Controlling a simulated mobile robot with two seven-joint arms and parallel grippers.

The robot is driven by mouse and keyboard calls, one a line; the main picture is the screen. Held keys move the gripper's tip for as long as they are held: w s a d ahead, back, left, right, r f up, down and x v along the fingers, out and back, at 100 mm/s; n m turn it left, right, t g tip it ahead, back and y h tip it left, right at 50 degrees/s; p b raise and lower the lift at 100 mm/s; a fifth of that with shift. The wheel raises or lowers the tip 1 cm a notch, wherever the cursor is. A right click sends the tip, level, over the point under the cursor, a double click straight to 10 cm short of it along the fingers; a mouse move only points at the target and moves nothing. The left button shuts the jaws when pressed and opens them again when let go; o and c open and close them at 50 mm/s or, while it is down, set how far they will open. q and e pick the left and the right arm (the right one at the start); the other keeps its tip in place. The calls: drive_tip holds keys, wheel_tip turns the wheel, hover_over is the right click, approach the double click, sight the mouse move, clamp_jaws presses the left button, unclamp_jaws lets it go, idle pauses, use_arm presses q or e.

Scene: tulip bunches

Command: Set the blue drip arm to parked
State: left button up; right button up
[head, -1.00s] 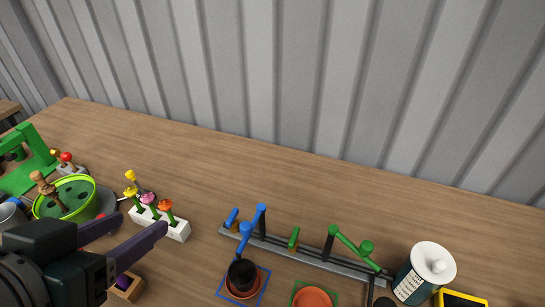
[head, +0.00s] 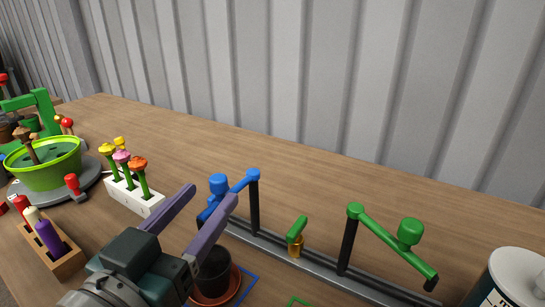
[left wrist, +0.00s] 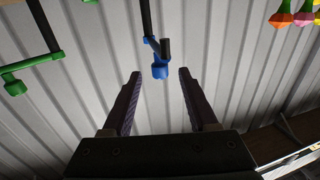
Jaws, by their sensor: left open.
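The blue drip arm (head: 240,184) reaches from the top of a dark post (head: 254,208) toward the front left and ends in a blue head (head: 218,184). My left gripper (head: 211,192) is open at the blue head, with one finger on each side in the picture. In the left wrist view the blue head (left wrist: 160,70) shows between the tips of the left gripper (left wrist: 160,73), not gripped; its exact depth is unclear. A short blue lever (head: 207,208) on the rail is partly hidden by a finger. My right gripper is not in view.
A grey rail (head: 320,266) carries the posts, a green lever (head: 297,230) and a green drip arm (head: 380,237). A dark pot (head: 212,274) stands below. A white flower rack (head: 133,196) is to the left, a white canister (head: 515,280) at right.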

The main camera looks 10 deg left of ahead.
use_arm(q)
drive_tip(key=w+b, duration=0.1)
drive_tip(key=w, duration=0.6)
drive_tip(key=shift+w+d, duration=0.2)
drive_tip(key=shift+d, duration=0.25)
clamp_jaws()
idle(0.9)
